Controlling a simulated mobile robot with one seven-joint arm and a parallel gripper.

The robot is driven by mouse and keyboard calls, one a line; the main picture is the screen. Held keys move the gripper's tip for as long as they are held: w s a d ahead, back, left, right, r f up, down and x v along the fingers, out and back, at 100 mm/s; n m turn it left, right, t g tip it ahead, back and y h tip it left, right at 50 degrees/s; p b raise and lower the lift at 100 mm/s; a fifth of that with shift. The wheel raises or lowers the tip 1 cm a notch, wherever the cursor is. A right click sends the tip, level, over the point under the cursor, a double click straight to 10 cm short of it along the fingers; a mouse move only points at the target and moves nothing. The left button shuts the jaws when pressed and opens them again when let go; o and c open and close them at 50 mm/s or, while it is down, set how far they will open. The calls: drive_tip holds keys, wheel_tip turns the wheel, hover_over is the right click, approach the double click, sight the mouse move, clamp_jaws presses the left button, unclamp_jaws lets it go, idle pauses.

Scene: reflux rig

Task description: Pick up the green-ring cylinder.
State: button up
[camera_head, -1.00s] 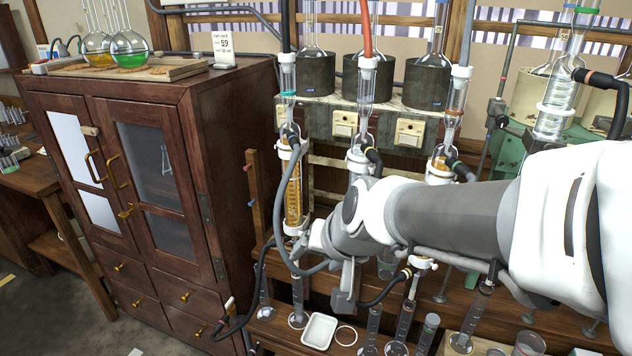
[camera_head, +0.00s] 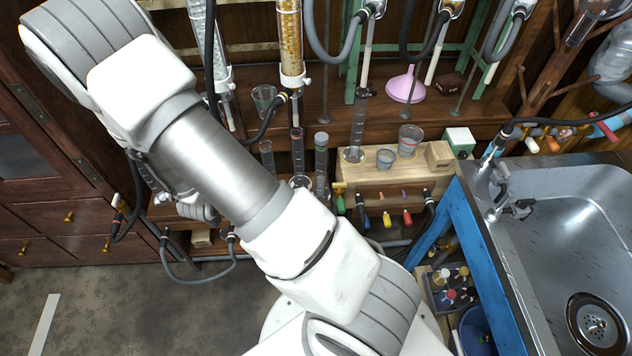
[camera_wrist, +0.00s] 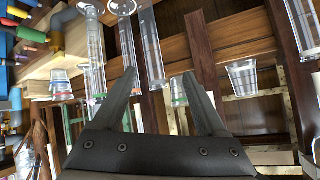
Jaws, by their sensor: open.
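In the head view, a clear cylinder with a grey-green band at its top (camera_head: 321,140) stands among other glass cylinders on the low shelf, beside my forearm. I take it for the green-ring cylinder, but the ring's colour is not sharp. My gripper (camera_wrist: 159,76) shows in the wrist view, open, with nothing seen held between its fingers. That view appears upside down. Beyond the fingers hang several cylinders, one with a greenish rim (camera_wrist: 178,92); I cannot tell if it is the same one. In the head view my gripper is hidden behind my arm.
Another tall cylinder (camera_head: 358,125) and cups (camera_head: 410,140) stand at a wooden block (camera_head: 390,178) with coloured taps below. A pink funnel (camera_head: 405,85) is behind. Black hoses (camera_head: 270,125) cross the shelf. A steel sink (camera_head: 570,215) is right, a cabinet (camera_head: 60,180) left.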

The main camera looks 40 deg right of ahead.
sight(320, 160)
drive_tip(key=s+d+f+h+b, duration=0.3)
drive_tip(key=s+d+f+h, duration=0.3)
drive_tip(key=s+d+h, duration=0.25)
drive_tip(key=x, duration=0.3)
drive_tip(key=b+x, duration=0.1)
drive_tip(key=x, duration=0.6)
drive_tip(key=shift+d+r+b, duration=0.2)
drive_tip(key=shift+r+b, duration=0.1)
drive_tip(key=b+x, duration=0.1)
drive_tip(key=x, duration=0.5)
drive_tip(key=shift+w+t, duration=0.3)
clamp_jaws()
